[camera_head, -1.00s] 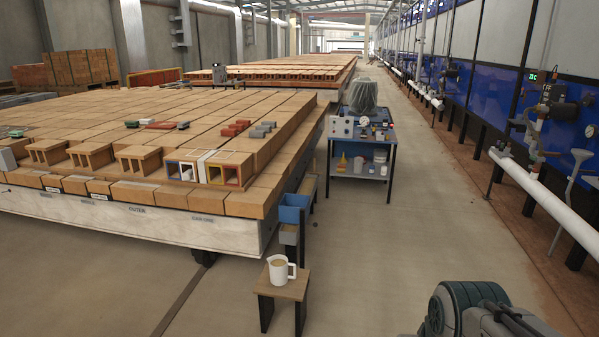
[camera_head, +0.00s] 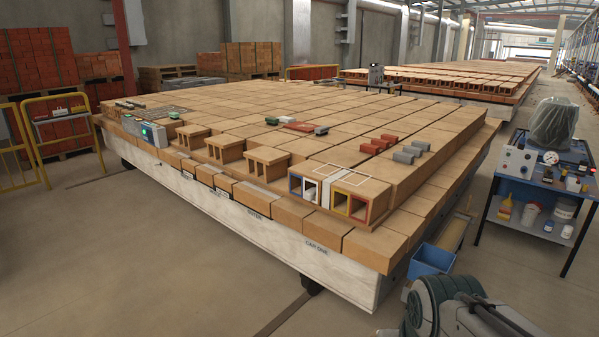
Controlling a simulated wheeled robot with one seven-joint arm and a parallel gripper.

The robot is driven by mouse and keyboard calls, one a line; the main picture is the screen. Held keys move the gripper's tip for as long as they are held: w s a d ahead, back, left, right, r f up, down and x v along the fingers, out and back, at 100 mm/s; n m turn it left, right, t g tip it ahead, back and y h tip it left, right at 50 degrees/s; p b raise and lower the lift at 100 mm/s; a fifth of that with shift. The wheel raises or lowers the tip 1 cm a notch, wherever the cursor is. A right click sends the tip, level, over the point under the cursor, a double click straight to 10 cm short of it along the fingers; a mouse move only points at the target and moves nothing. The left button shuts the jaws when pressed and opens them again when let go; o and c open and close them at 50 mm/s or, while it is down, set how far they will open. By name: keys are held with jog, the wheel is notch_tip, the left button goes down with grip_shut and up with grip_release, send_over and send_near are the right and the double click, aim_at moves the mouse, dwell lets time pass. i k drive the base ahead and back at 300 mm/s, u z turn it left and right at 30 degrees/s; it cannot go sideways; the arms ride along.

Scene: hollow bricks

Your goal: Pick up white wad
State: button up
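A small white lump (camera_head: 309,193), which may be the white wad, shows in the blue-rimmed opening of a hollow brick (camera_head: 295,186) on the near edge of the brick-covered car. It is too small to tell its exact shape. A white-faced strip (camera_head: 326,187) stands right of that opening, then yellow-rimmed (camera_head: 341,202) and red-rimmed (camera_head: 359,207) openings. Part of my arm shows at the bottom right. My gripper's fingers are not in view.
A blue bin (camera_head: 431,260) hangs by the car's right corner. A blue workbench (camera_head: 540,183) with gauges and bottles stands at the right. Yellow railings (camera_head: 42,150) stand at the left. The floor (camera_head: 130,260) in front of the car is clear.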

aim_at(309, 195)
jog(key=u, duration=0.35)
jog(key=i, duration=0.7)
jog(key=u, duration=1.05)
jog(key=i, duration=1.5)
jog(key=z, duration=0.3)
jog(key=i, duration=1.05)
jog(key=z, duration=1.45)
jog(key=i, duration=0.5)
jog(key=z, duration=0.4)
